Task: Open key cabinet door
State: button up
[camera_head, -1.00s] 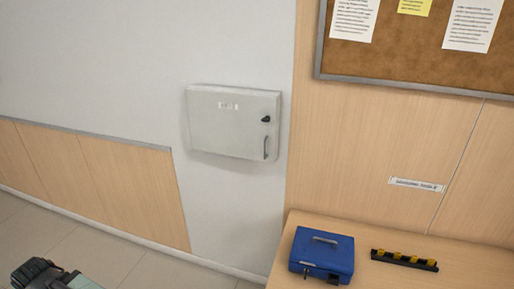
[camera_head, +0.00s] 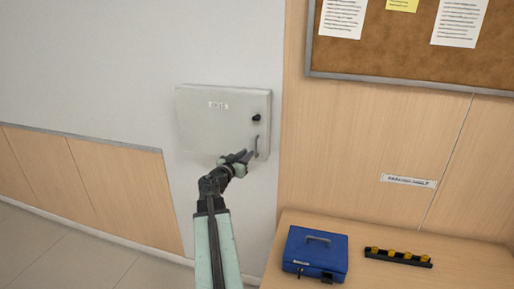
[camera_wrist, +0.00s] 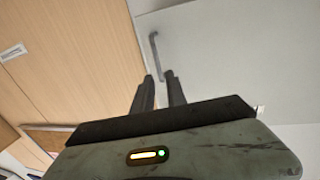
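The key cabinet (camera_head: 210,120) is a pale grey box on the white wall, with its door shut. A dark round lock (camera_head: 256,118) sits on the right of the door, and a slim grey vertical handle (camera_head: 257,143) is below it. My gripper (camera_head: 247,156) is at the lower right of the door, close to the handle's lower end. In the wrist view my gripper (camera_wrist: 158,78) has its two fingers apart with a gap between them, and the handle (camera_wrist: 154,54) lies just beyond the fingertips.
A wooden counter (camera_head: 400,280) stands at the lower right, with a blue cash box (camera_head: 316,252) and a black rack with yellow pieces (camera_head: 397,257) on it. A cork notice board (camera_head: 400,62) hangs at the upper right. The space before the cabinet is clear.

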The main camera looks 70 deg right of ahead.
aim_at(256, 146)
jog(key=d, duration=0.2)
jog(key=s+d, duration=0.1)
jog(key=d, duration=0.5)
jog(key=shift+s+r, duration=0.1)
jog(key=shift+s, duration=0.05)
grip_shut()
dwell(1.1)
